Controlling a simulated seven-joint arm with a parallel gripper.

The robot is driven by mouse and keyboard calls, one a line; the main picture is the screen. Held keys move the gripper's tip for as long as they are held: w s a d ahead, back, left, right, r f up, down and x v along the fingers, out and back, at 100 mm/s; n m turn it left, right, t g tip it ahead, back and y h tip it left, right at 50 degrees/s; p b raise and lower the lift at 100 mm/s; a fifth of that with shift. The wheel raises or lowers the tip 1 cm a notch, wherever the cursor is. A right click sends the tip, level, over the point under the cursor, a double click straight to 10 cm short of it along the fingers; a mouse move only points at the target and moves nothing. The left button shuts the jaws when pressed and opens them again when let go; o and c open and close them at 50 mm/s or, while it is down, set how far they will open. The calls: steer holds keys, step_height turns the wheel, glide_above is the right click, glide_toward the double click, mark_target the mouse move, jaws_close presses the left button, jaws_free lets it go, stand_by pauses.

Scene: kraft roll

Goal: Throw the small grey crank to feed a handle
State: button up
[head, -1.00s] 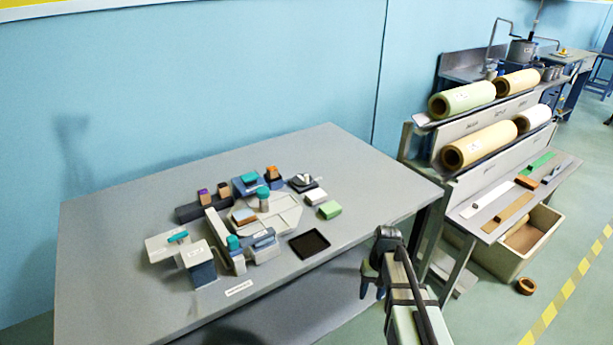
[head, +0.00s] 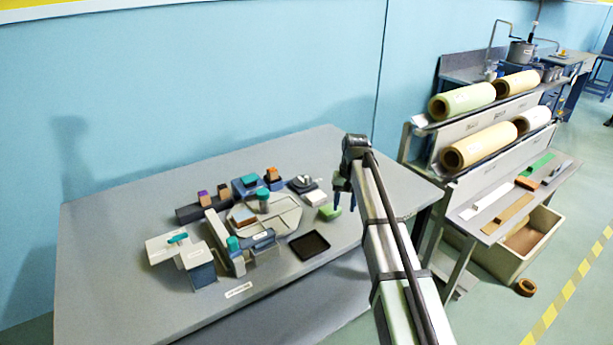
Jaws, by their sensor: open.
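A small grey part on a dark base (head: 302,184) sits at the back right of the bench-top machine. It may be the grey crank, but it is too small to tell. The machine's pale plate (head: 284,215) carries several blocks and teal knobs, including a teal-topped post (head: 263,200) and a front teal knob (head: 233,243). No handle can be picked out for certain. My gripper (head: 344,200) is open and empty, with dark blue fingers pointing down. In the picture it is right of the machine, beside the green block; its height above the table is unclear.
A black tray (head: 309,245) lies at the front. The grey table (head: 110,290) is clear at left and back. A rack with paper rolls (head: 478,150) stands at right.

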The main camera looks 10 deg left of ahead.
step_height(320, 180, up, 12)
steer(key=m, duration=0.2)
glide_above(303, 178)
steer(key=s+d, duration=0.2)
steer(key=s, duration=0.1)
steer(key=shift+t+h, duration=0.4)
steer(key=f, duration=1.4)
steer(key=shift+s, duration=0.25)
steer(key=shift+c, duration=0.2)
jaws_close()
